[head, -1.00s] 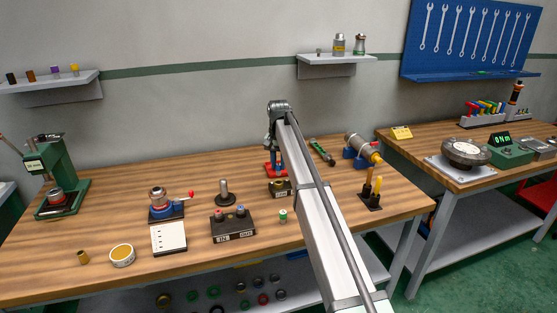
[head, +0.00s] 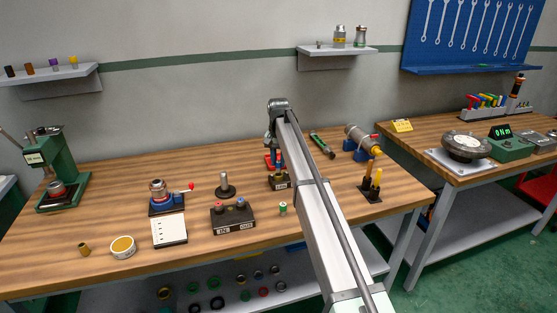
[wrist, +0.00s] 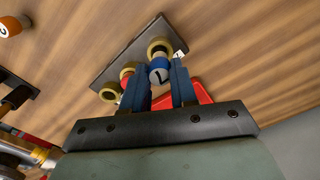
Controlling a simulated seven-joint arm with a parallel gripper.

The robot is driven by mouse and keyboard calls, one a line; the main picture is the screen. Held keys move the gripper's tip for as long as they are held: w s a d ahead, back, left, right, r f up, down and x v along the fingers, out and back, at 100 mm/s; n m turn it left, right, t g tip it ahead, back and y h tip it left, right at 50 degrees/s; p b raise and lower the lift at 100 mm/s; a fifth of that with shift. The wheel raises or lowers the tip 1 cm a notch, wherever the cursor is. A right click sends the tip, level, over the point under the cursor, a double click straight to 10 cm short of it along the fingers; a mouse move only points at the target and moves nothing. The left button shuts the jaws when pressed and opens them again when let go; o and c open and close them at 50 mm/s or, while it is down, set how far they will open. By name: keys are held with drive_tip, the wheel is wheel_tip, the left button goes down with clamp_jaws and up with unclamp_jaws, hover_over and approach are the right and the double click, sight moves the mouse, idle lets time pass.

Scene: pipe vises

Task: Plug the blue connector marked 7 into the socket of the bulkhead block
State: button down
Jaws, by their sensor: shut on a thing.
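My gripper (wrist: 160,85) has two blue fingers, shut on the blue connector marked 7 (wrist: 160,73), which shows a white face with the number in the wrist view. A dark block (wrist: 122,52) with brass rings lies beyond the fingers. One brass ring (wrist: 158,48) is right by the connector; I cannot tell whether the connector is in it or apart from it. In the head view the small dark block with a brass ring, which looks like the bulkhead block (head: 280,183), is on the bench below my gripper (head: 272,145), partly behind my arm. The fingertips are hard to see there.
A dark block with red and blue tops (head: 233,219) sits front left of my gripper. A small green and white piece (head: 283,209) stands in front of the bulkhead block. A red base (wrist: 203,96) is close behind the fingers. Tool holder (head: 371,190) stands right.

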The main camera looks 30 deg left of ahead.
drive_tip(key=shift+f, duration=0.25)
drive_tip(key=shift+f, duration=0.8)
drive_tip(key=shift+f, duration=0.2)
drive_tip(key=shift+f, duration=0.25)
drive_tip(key=c, duration=0.8)
unclamp_jaws()
drive_tip(key=shift+r, duration=0.1)
